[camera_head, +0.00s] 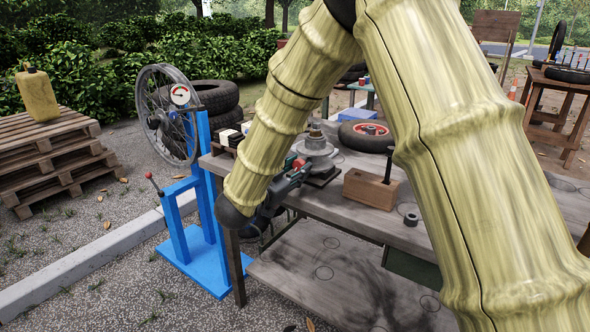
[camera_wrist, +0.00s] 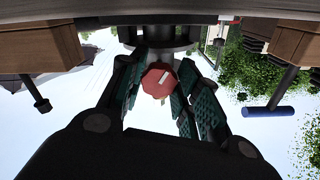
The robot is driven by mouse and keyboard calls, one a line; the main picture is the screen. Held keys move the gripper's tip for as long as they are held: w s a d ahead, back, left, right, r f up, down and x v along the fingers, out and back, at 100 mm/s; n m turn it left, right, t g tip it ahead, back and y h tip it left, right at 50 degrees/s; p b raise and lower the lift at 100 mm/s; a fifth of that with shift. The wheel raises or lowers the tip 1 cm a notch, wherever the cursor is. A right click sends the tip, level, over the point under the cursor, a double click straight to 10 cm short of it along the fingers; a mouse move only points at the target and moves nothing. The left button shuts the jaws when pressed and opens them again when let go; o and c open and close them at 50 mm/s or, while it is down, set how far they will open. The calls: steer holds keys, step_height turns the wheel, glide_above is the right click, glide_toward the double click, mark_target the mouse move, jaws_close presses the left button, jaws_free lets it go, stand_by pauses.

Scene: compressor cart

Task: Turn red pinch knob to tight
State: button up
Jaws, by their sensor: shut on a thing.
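The red pinch knob (camera_wrist: 157,83) shows in the middle of the wrist view, faceted, with a white mark on its face. It sits below a dark round metal part (camera_wrist: 160,38). My gripper (camera_wrist: 160,95) has its green-padded fingers on both sides of the knob and is shut on it. In the head view my gripper (camera_head: 290,178) reaches the left front edge of the workbench, beside a grey round metal fixture (camera_head: 317,147). A bit of red (camera_head: 298,163) shows by the fingers. My arm hides part of the bench.
The wooden workbench (camera_head: 345,212) carries a wooden block with a dark rod (camera_head: 371,189), a black ring (camera_head: 411,219) and a tyre with a red hub (camera_head: 366,134). A blue stand (camera_head: 205,185) with a spoked wheel and gauge stands close on the left.

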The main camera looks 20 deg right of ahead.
steer(key=m+b, duration=0.1)
steer(key=m, duration=0.5)
steer(key=shift+f+m, duration=0.15)
steer(key=shift+m, duration=0.15)
steer(key=m+b, duration=0.3)
steer(key=m, duration=0.2)
steer(key=shift+m, duration=0.3)
steer(key=o, duration=1)
steer(key=shift+d+r, duration=0.1)
steer(key=shift+r, duration=0.1)
steer(key=shift+a, duration=0.25)
steer(key=v, duration=1.1)
steer(key=shift+s+a, duration=0.25)
steer(key=shift+s, duration=0.1)
